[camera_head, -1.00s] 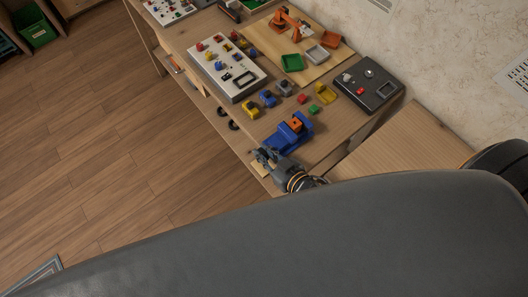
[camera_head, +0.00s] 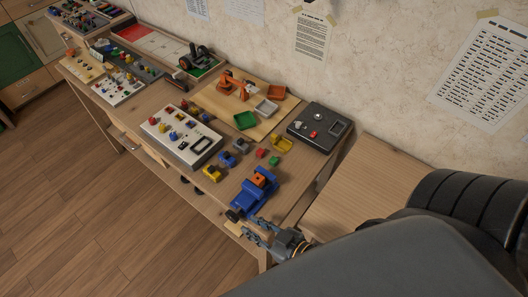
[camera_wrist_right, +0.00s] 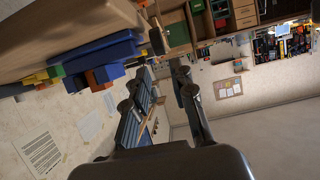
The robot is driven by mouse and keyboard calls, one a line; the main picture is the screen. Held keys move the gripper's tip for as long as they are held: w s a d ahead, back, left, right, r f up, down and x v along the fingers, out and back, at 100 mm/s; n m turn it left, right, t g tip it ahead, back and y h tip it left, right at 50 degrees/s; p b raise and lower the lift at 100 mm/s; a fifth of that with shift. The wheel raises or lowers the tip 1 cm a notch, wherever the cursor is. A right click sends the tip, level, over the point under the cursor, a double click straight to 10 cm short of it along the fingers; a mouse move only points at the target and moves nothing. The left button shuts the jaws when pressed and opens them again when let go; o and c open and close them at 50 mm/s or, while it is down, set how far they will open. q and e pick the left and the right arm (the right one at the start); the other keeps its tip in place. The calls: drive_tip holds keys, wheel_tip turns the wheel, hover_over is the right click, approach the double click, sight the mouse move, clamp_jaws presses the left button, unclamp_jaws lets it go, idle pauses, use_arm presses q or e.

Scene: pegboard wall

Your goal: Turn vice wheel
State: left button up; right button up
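The blue vice (camera_head: 252,198) stands at the near end of the workbench, with an orange block (camera_head: 260,180) in its jaws. A dark round part, which looks like the vice wheel (camera_head: 234,214), is at its near left end. My right gripper (camera_head: 254,231) is beside the vice at the bench's front corner, its fingers pointing towards the wheel. In the right wrist view the fingers (camera_wrist_right: 158,95) are spread with nothing between them. The vice (camera_wrist_right: 103,57) and the wheel (camera_wrist_right: 157,40) show above them, apart from the fingers. My left gripper is not in view.
Small coloured blocks lie near the vice. A white control panel (camera_head: 181,136), a dark box (camera_head: 320,126) and a board with coloured trays (camera_head: 271,112) stand farther back. A lower wooden surface (camera_head: 355,195) is at the right. Open floor lies left.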

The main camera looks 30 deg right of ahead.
drive_tip(key=v, duration=0.3)
drive_tip(key=shift+s+d+r, duration=0.1)
drive_tip(key=shift+s+r, duration=0.05)
drive_tip(key=shift+s, duration=0.05)
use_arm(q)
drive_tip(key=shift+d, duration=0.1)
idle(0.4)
